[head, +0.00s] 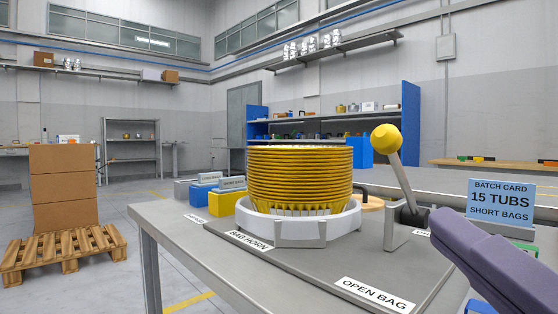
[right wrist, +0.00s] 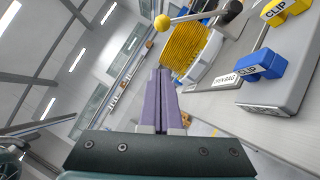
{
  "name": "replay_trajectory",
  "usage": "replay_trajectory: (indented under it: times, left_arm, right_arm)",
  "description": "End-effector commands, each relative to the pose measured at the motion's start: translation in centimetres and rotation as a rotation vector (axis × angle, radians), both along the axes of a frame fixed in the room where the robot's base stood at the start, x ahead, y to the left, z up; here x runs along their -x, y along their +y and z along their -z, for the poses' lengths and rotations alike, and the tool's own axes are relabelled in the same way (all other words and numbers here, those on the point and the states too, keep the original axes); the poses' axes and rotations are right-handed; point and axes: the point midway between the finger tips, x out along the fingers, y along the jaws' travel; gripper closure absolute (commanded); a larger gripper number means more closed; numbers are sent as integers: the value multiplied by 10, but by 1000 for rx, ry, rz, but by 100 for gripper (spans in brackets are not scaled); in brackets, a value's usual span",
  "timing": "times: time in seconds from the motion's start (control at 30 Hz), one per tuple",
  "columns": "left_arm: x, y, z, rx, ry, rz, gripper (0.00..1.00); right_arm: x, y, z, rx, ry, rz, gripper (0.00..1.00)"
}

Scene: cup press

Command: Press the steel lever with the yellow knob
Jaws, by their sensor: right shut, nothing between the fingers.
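The steel lever (head: 402,181) leans up and to the left from its bracket on the bench, with a round yellow knob (head: 386,138) at its top. In the right wrist view the yellow knob (right wrist: 162,23) lies beyond my fingertips, and the rod (right wrist: 196,16) runs right to a dark grip or pivot. My right gripper (head: 442,222) has purple fingers, shut and empty, in front of and lower right of the lever in the head view. The fingers (right wrist: 160,75) are together in the right wrist view, apart from the knob. My left gripper is out of view.
A stack of yellow ringed tubs (head: 300,175) sits in a white holder (head: 345,221) left of the lever. A batch card (head: 500,206) stands at right.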

Motion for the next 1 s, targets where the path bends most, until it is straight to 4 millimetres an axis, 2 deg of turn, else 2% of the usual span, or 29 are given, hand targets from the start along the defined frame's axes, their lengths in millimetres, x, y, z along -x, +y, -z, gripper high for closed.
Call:
replay_trajectory:
  times: [0.17, 0.27, 0.67, 0.8, 1.0]
  left_arm:
    - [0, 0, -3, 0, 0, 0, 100]
    - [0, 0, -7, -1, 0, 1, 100]
    - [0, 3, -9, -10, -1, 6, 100]
    - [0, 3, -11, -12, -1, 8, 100]
    - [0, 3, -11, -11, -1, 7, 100]
  right_arm:
    - [-12, 2, -5, -1, -5, -3, 100]
    - [-26, 3, -10, 0, -7, -3, 100]
    - [-94, 9, -26, 0, -5, -2, 100]
    - [-110, -3, -36, 4, -3, 0, 100]
    - [-121, -14, -42, 0, 0, 0, 100]
